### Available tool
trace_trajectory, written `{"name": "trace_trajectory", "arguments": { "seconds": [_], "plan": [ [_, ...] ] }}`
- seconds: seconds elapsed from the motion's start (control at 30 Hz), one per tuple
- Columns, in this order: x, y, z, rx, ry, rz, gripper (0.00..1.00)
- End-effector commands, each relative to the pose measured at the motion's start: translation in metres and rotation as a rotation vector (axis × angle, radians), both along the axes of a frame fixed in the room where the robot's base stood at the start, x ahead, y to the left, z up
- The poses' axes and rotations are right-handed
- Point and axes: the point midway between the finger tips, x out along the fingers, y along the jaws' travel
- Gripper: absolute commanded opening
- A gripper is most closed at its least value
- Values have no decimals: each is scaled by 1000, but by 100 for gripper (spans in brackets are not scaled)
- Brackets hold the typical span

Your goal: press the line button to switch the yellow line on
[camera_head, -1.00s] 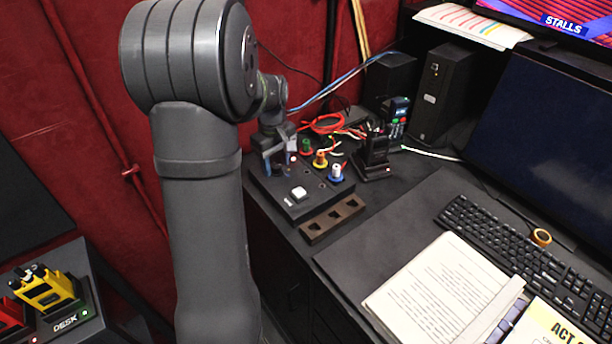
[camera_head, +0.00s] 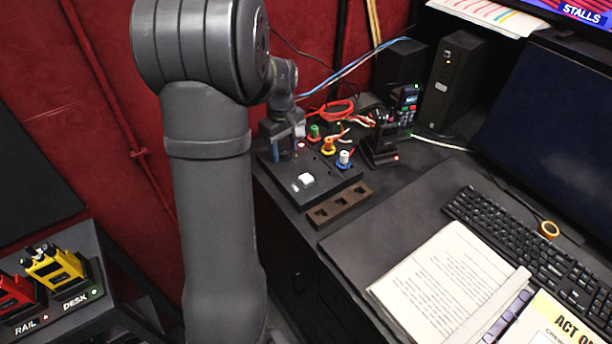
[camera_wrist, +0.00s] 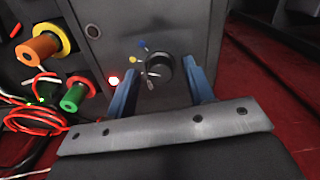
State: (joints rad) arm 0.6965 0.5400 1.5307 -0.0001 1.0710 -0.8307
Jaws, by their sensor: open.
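The dark control box (camera_head: 325,187) stands on the desk. A white square button (camera_head: 306,179) sits on its top near the front, with a small white light beside it. My gripper (camera_head: 281,150) is over the box's far left part, behind the white button and apart from it. In the wrist view my gripper (camera_wrist: 163,92) is open, its two blue fingers on either side of a dark round knob (camera_wrist: 159,75). Blue, yellow, white and red marks lie around the knob. A red lamp (camera_wrist: 114,80) glows beside it. I cannot tell whether the fingers touch the knob.
Green (camera_head: 314,132), orange (camera_head: 328,146) and blue-white (camera_head: 345,159) spools stand right of my gripper, near red cables (camera_head: 335,111). A radio in a dark cradle (camera_head: 382,146), a brown slotted block (camera_head: 340,205), a keyboard (camera_head: 530,250) and an open binder (camera_head: 440,285) share the desk.

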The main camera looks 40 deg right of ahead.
Motion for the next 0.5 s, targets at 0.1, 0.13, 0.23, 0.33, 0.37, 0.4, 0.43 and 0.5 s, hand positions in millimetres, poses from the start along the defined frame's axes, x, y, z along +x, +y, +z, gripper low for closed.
{"name": "trace_trajectory", "arguments": {
  "seconds": [0.1, 0.13, 0.23, 0.33, 0.37, 0.4, 0.43, 0.5],
  "plan": [
    [0, 0, 0, 0, 0, 0, 48],
    [0, 0, 0, 0, 0, 0, 48],
    [0, 0, 0, 0, 0, 0, 29],
    [0, 0, 0, 0, 0, 0, 9],
    [0, 0, 0, 0, 0, 0, 3],
    [0, 0, 0, 0, 0, 0, 0],
    [0, 0, 0, 0, 0, 0, 0],
    [0, 0, 0, 0, 0, 0, 0]
  ]
}}
